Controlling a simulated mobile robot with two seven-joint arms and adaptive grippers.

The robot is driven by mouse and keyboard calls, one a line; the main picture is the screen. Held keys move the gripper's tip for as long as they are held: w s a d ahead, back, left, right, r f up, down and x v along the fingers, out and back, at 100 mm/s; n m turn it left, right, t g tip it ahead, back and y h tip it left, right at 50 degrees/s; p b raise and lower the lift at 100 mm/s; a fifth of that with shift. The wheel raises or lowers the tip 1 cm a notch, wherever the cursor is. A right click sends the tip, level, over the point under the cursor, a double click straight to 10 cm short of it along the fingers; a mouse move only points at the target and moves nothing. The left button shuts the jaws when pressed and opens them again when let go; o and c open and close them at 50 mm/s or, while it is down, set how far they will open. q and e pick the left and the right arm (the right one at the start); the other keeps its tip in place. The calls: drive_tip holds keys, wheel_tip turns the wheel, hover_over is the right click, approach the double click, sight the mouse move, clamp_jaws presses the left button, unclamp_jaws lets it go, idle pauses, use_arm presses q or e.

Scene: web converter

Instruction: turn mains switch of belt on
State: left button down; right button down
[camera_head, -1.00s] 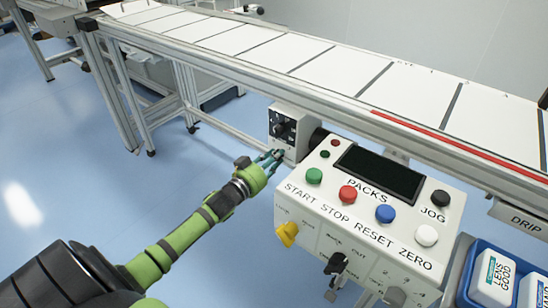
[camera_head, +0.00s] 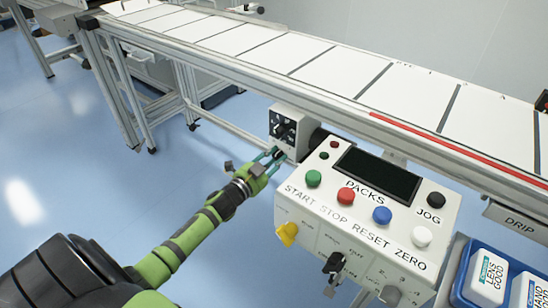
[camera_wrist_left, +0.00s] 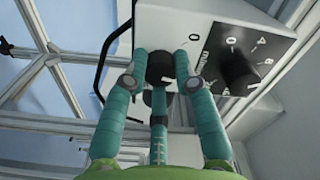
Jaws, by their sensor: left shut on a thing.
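The belt's small grey control box (camera_head: 299,147) hangs under the conveyor, with black controls on its front face. My left gripper (camera_head: 276,156) is at the lower part of this face. In the left wrist view, its teal fingers (camera_wrist_left: 162,66) are shut on a black mains switch knob (camera_wrist_left: 159,67), one finger on each side. Printed marks, a 0 and a MAINS label, show beside the knob on the white panel (camera_wrist_left: 192,28). The fingers hide part of the knob, so its exact setting is unclear. My right gripper is not in view.
A larger dial (camera_wrist_left: 238,72) with numbers sits right of the knob. The packs panel (camera_head: 290,205), with coloured buttons and a yellow knob (camera_head: 287,232), stands close to the right of my left gripper. The conveyor (camera_head: 330,75) runs above. Blue floor is clear at left.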

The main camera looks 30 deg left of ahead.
use_arm(q)
drive_tip(key=m, duration=0.3)
drive_tip(key=shift+w+d+r, duration=0.1)
drive_tip(key=shift+d+r, duration=0.05)
drive_tip(key=shift+r, duration=0.2)
drive_tip(key=shift+f+m+b, duration=0.1)
drive_tip(key=shift+m+b, duration=0.2)
drive_tip(key=shift+m, duration=0.8)
drive_tip(key=shift+d+m, duration=0.1)
drive_tip(key=shift+m, duration=0.8)
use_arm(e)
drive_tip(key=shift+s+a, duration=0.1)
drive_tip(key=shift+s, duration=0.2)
use_arm(q)
drive_tip(key=shift+f, duration=0.1)
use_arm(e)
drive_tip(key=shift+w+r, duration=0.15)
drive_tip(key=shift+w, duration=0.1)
use_arm(q)
drive_tip(key=shift+d, duration=0.1)
drive_tip(key=c, duration=1.1)
unclamp_jaws()
drive_tip(key=shift+o, duration=0.6)
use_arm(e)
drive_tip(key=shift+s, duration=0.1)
use_arm(q)
drive_tip(key=shift+f, duration=0.1)
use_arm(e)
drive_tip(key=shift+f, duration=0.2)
